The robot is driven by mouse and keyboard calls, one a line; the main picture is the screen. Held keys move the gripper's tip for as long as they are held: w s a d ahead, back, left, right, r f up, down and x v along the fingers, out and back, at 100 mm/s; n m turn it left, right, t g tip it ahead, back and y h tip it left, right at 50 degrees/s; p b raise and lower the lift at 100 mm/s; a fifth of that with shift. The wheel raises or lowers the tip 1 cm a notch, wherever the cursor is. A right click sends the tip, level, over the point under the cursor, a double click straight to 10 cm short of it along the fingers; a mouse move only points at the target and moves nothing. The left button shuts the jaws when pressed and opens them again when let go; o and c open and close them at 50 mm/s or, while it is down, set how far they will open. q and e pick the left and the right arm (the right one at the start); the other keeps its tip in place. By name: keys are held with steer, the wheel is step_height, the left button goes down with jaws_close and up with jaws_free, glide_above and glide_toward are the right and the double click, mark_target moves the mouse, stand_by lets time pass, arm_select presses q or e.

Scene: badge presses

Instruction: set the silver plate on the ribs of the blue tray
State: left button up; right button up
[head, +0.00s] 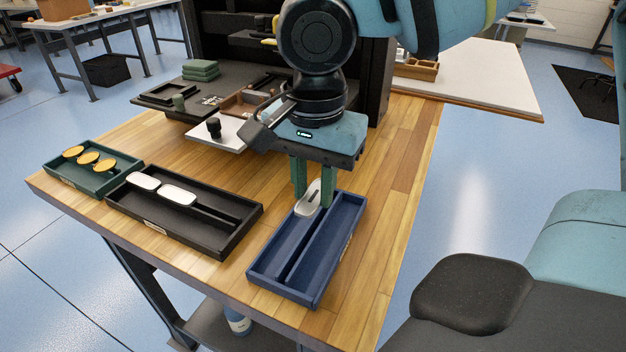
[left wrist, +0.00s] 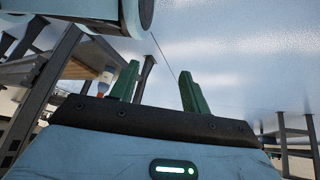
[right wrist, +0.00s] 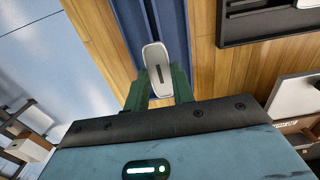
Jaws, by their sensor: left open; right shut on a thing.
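The silver plate (head: 308,199) is a small pale oblong with a dark slot. My right gripper (head: 312,198) is shut on it, pointing down at the far end of the blue tray (head: 335,240). In the right wrist view the plate (right wrist: 156,60) sits between the green fingers (right wrist: 158,88), over the blue tray (right wrist: 178,22). The tray has long ribs, and its near part is empty. I cannot tell whether the plate touches the ribs. My left gripper (left wrist: 160,88) is open and empty, away from the table; the head view does not show it.
A black tray (head: 225,238) with two pale plates stands left of the blue tray. Beyond it is a green tray (head: 107,186) with three gold discs. A dark press with a black-knobbed plate (head: 214,128) stands behind. Bare wood lies right of the blue tray.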

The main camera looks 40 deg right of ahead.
steer(key=shift+f+b, duration=1.2)
steer(key=shift+f, duration=0.1)
steer(key=shift+f+b, duration=0.95)
steer(key=shift+b, duration=0.2)
steer(key=shift+f, duration=0.45)
steer(key=o, duration=1)
steer(key=shift+o, duration=0.2)
